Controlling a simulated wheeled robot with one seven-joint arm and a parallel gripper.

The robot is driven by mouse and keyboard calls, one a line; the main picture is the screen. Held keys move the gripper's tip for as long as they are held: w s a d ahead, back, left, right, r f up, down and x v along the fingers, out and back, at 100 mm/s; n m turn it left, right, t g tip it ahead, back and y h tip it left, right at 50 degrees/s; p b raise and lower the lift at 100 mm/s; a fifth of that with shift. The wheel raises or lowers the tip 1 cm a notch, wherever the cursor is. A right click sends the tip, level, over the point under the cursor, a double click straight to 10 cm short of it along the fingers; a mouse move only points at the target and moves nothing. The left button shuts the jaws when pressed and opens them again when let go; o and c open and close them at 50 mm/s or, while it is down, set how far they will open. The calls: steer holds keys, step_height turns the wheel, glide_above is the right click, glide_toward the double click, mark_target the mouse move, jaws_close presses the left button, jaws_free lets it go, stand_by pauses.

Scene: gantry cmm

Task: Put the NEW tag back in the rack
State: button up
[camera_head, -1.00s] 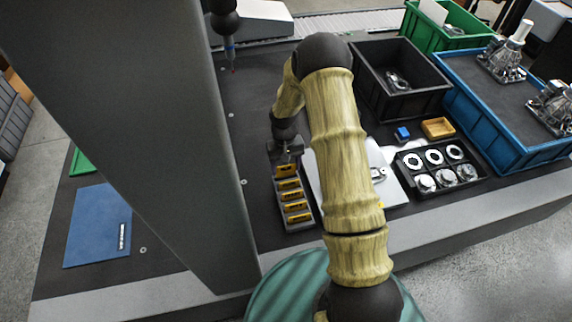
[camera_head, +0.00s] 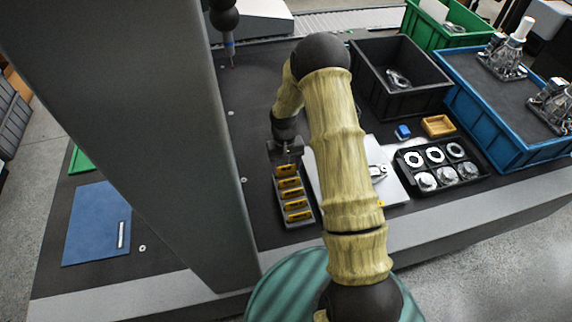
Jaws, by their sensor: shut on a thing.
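A grey rack (camera_head: 303,222) stands on the dark table, left of my arm, with several yellow tags (camera_head: 291,193) in a column. The lettering on them is too small to read, so I cannot tell which is the NEW tag. My gripper (camera_head: 286,164) points down at the far end of the rack. It is shut on the farthest yellow tag (camera_head: 287,171), which is partly covered by the fingers. I cannot tell whether this tag is seated in its slot or just above it.
A grey column (camera_head: 160,130) rises left of the rack. A light plate (camera_head: 393,188) lies right of it, partly behind my arm. Further right are a black parts tray (camera_head: 482,180), a black bin (camera_head: 430,103) and a blue crate (camera_head: 515,162). A blue mat (camera_head: 92,225) lies at left.

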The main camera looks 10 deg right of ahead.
steer(key=shift+f+b, duration=0.35)
steer(key=shift+f, duration=0.4)
stand_by(0.4)
steer(key=o, duration=1.3)
steer(key=shift+c, duration=0.2)
steer(key=shift+r, duration=0.1)
steer(key=shift+r+p, duration=2.55)
steer(key=shift+r, duration=0.9)
